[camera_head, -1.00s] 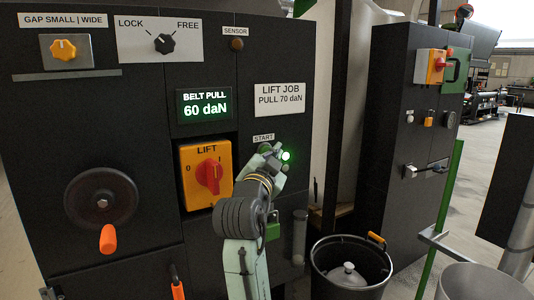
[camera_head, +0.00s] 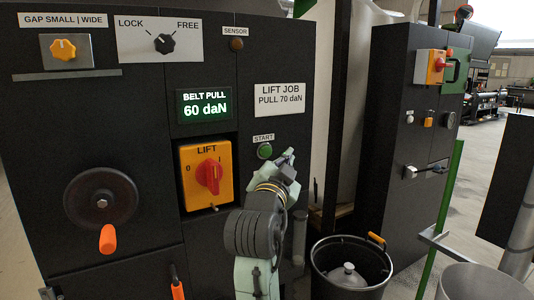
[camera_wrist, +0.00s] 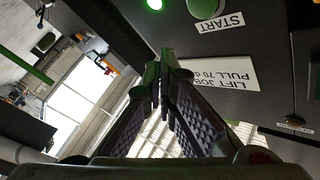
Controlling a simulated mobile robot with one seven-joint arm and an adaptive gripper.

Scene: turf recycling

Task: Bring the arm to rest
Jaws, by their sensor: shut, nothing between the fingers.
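My gripper (camera_head: 284,160) is in front of the black panel, just right of and below the green START button (camera_head: 265,151). In the wrist view my gripper's fingers (camera_wrist: 163,72) are together with nothing between them. The START button (camera_wrist: 205,7) and a lit green lamp (camera_wrist: 154,4) show at the top of that view, apart from the fingers. The lamp is hidden in the head view. My arm reaches up from the lower middle of the head view.
The LIFT switch (camera_head: 207,174) is left of my arm, with a black handwheel (camera_head: 101,197) farther left. The display (camera_head: 204,106) reads BELT PULL 60 daN; the sign (camera_head: 280,99) reads PULL 70 daN. A black bin (camera_head: 322,286) stands close on the right. A second cabinet (camera_head: 385,215) is beyond.

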